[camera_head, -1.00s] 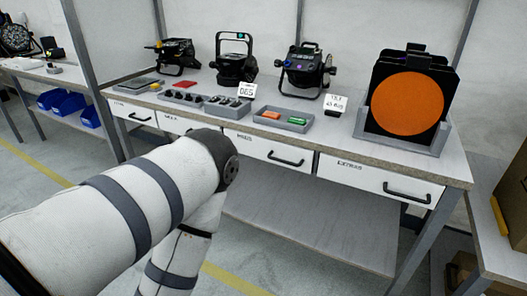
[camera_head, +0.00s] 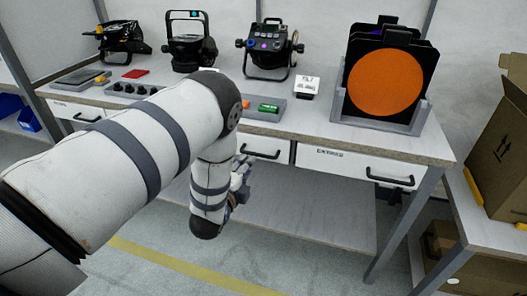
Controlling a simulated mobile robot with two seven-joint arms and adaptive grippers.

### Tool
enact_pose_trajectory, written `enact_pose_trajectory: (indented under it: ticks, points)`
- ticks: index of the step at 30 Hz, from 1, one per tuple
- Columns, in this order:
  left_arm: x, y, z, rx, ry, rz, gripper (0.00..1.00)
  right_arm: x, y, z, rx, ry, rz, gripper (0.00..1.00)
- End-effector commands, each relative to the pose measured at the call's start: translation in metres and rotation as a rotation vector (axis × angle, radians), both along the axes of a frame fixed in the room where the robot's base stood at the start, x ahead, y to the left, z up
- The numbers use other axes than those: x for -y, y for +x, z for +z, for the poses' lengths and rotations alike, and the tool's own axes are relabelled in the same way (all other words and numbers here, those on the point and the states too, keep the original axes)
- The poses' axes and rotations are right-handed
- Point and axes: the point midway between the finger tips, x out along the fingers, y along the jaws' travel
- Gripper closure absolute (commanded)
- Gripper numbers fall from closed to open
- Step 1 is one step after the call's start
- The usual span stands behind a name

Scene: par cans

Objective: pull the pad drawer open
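The bench (camera_head: 400,140) has a row of white drawers under its top, all looking shut. The drawer in the middle (camera_head: 280,146) has a black bar handle (camera_head: 262,154); its label is hidden behind my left arm, so I cannot confirm it is the pad drawer. The right-hand drawer (camera_head: 345,168) has a label too small to read surely and its own black handle (camera_head: 390,180). My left gripper (camera_head: 241,182) is below and slightly left of the middle handle, partly hidden by my wrist. Its fingers are too small to judge. My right gripper is out of view.
On the bench stand several black lamps (camera_head: 268,48), a grey tray (camera_head: 275,115) with small coloured parts, a white card (camera_head: 307,86) and an orange disc (camera_head: 386,83) in a grey holder. A cardboard box (camera_head: 500,150) is at the right. The floor ahead is clear.

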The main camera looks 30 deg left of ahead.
Motion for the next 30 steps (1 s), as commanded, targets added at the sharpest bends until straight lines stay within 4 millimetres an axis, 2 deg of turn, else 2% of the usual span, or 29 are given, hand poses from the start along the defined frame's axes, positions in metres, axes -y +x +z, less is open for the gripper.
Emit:
enact_pose_trajectory:
  ticks: [1, 6, 12, 16, 23, 27, 30]
  points:
    - [-0.003, 0.01, -0.009, -0.007, -0.001, 0.001, 0.7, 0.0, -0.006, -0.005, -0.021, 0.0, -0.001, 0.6]
    - [-0.013, 0.052, -0.021, -0.011, -0.002, 0.001, 0.7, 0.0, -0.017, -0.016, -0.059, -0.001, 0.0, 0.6]
    - [-0.021, 0.086, -0.028, -0.011, -0.004, 0.0, 0.7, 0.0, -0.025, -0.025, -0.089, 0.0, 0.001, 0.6]
    - [-0.023, 0.095, -0.027, -0.009, -0.004, 0.0, 0.7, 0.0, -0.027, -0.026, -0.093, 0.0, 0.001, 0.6]
    - [-0.023, 0.096, -0.025, -0.008, -0.005, 0.001, 0.7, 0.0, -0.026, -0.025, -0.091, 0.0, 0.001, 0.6]
    - [-0.023, 0.096, -0.025, -0.008, -0.005, 0.001, 1.0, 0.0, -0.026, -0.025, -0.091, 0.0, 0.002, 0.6]
    - [-0.023, 0.096, -0.025, -0.008, -0.005, 0.001, 1.0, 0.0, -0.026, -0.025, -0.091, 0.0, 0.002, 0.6]
